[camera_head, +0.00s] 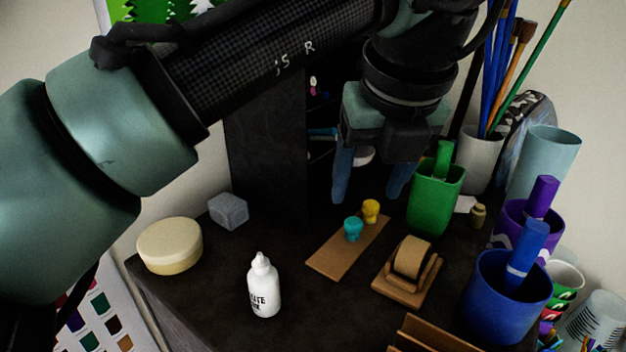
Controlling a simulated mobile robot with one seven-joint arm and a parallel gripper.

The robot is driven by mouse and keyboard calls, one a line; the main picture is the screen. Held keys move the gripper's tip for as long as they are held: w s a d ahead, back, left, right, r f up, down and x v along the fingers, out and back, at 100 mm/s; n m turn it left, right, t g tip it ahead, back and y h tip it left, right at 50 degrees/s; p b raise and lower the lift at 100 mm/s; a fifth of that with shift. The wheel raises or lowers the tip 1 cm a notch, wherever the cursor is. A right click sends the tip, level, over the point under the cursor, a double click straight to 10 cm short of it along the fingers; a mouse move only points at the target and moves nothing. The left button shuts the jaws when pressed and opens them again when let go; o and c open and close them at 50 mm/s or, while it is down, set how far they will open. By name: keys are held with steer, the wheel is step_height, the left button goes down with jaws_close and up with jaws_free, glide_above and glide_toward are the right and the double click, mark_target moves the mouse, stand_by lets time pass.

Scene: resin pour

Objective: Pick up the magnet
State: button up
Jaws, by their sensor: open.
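Two small pawn-shaped pieces that look like magnets, a teal one (353,229) and a yellow one (371,211), stand upright near each other on a flat brown board (330,262). Which of them the task means I cannot tell. My gripper (369,196) points down above and behind the board, its two blue fingers spread apart. Nothing is held between them. A pale rounded thing (364,155) shows between the fingers and is partly hidden; I cannot tell what it is.
A tape dispenser (408,265) and a green cup (435,200) stand close right of the board. A white bottle (263,287), grey block (228,211) and round cream box (169,246) are left. A blue cup (505,310) is at right. Dark tabletop is clear before the board.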

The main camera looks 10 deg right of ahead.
mark_target(355, 222)
steer(key=p+x, duration=0.2)
steer(key=x, duration=0.6)
steer(key=shift+w+f, duration=0.15)
jaws_close()
